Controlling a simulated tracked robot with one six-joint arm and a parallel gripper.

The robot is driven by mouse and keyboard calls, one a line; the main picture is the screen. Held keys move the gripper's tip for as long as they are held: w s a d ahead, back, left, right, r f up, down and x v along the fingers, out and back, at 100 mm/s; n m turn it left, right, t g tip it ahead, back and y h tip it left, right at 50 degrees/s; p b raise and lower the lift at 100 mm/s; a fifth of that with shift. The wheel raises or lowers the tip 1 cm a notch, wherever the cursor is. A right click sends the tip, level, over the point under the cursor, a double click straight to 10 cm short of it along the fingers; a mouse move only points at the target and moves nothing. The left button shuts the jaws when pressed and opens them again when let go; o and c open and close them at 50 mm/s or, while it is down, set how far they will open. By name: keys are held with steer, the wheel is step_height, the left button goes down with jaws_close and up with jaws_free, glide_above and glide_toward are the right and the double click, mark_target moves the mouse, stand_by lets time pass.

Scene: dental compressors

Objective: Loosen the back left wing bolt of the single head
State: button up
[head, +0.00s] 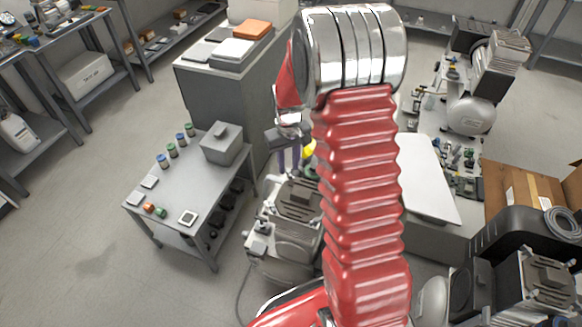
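My gripper (288,158) shows small in the head view, left of my red arm and just above a compressor. Its two grey-purple fingers point downward. The gap between them is too small to judge. A grey compressor with a finned head (296,200) stands below it, partly hidden behind my red arm. This may be the single head, but I cannot be sure. A small yellow part (308,148) shows beside the fingers, partly hidden by my arm. I cannot make out the wing bolts, nor whether the fingers touch anything.
A low grey table (170,205) with small jars and a grey box (222,143) stands left of the compressor. A grey cabinet (215,88) rises behind. A cardboard box (520,188) and other compressors crowd the right. The floor at left is clear.

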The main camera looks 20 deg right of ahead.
mark_target(289, 174)
steer(key=shift+f, duration=1.15)
steer(key=shift+c, duration=0.4)
